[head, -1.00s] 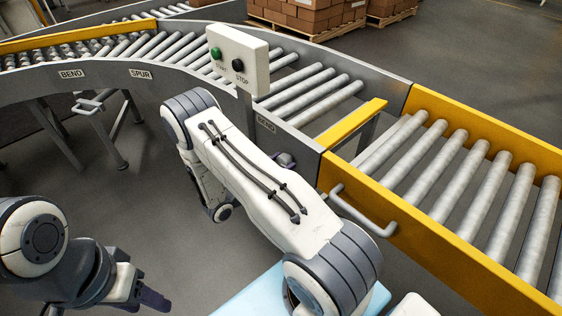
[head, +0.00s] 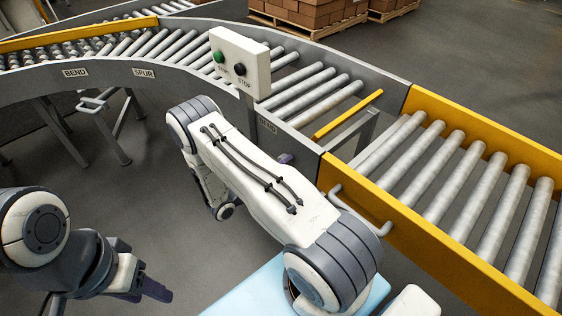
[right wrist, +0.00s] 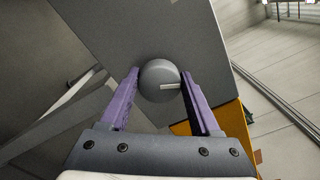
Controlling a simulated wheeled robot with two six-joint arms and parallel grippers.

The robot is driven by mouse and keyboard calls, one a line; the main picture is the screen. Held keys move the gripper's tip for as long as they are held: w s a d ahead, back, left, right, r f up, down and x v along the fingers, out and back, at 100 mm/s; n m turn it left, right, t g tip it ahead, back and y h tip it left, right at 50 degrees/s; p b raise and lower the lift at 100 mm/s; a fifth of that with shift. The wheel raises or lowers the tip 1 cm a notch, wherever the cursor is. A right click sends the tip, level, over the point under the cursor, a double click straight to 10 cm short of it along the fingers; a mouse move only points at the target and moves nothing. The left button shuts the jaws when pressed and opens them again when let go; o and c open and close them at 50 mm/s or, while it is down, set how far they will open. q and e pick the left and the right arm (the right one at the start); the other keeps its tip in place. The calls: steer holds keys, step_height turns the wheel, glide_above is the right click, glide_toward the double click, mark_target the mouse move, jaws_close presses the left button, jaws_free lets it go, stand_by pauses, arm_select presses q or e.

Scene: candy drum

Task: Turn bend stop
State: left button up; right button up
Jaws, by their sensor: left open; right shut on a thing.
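The bend stop (head: 347,115) is a thin yellow bar across the bend's roller lane, in the head view just left of the yellow-sided roller section. A round grey knob (right wrist: 156,90) with a pale pointer line sits on a grey conveyor side plate (right wrist: 130,30). In the right wrist view the pointer lies roughly level, toward the right finger. My right gripper (right wrist: 160,73) has its purple fingers shut on the knob, one each side; in the head view my arm mostly hides it. My left gripper (head: 142,288) is open and empty at lower left, away from the conveyor.
A control box (head: 240,62) with a green and a black button stands above the bend's near rail. The yellow-sided roller section (head: 430,230) with a grey handle (head: 362,215) borders my right arm. Pallets of boxes (head: 310,15) stand behind.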

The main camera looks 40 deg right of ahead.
steer(key=n, duration=0.4)
steer(key=shift+f+n+p, duration=0.15)
steer(key=shift+n+p, duration=0.15)
steer(key=shift+n, duration=0.1)
stand_by(0.4)
steer(key=o, duration=1.4)
steer(key=shift+a, duration=0.1)
steer(key=a, duration=1)
steer(key=shift+s+a, duration=0.2)
steer(key=shift+s, duration=0.15)
